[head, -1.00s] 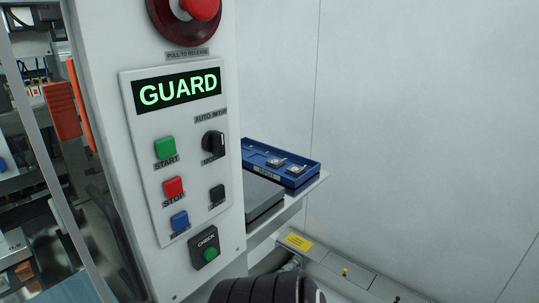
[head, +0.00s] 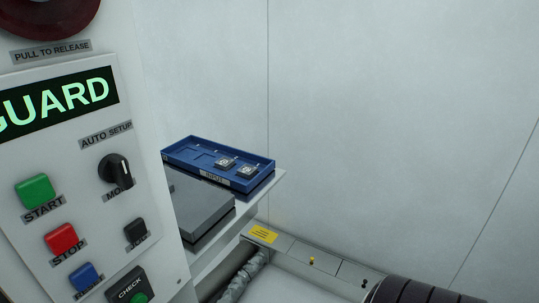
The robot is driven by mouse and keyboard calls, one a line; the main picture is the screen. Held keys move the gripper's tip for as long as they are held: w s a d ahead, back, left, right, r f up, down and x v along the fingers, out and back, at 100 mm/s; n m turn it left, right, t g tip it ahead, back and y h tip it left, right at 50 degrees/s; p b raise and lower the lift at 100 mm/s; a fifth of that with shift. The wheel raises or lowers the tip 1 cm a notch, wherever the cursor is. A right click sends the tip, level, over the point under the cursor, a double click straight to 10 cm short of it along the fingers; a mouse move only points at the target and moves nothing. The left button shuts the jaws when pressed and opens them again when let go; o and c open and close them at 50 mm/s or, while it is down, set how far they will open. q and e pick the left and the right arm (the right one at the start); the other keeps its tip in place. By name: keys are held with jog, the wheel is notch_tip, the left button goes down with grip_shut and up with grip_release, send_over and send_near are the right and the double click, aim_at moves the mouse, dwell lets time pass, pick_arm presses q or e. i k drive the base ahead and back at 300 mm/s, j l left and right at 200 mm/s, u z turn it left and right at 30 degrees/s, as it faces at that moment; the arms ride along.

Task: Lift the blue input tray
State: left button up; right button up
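The blue input tray (head: 262,178) lies flat on a pale shelf behind the control panel, in the middle of the head view. A label reading INPUT is on its front side. Two small square chip-like parts sit in its right half, and the pockets to the left look empty. No gripper shows near the tray. A dark ribbed part, probably of my own arm, is at the bottom right edge. Neither gripper is in view.
The control panel (head: 70,165) fills the left, with buttons, a knob and a lit GUARD sign. A grey flat block (head: 198,208) lies on the shelf (head: 272,187) in front of the tray. A low ledge with a yellow label (head: 263,234) is below. Bare wall stands behind.

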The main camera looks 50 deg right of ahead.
aim_at(197, 155)
jog(key=z, duration=1.2)
jog(key=u, duration=0.7)
jog(key=i+l+u, duration=0.2)
jog(key=l+u, duration=0.25)
jog(key=l, duration=0.15)
jog(key=l+u, duration=0.45)
jog(key=l, duration=0.2)
jog(key=l+u, duration=0.45)
jog(key=l, duration=0.25)
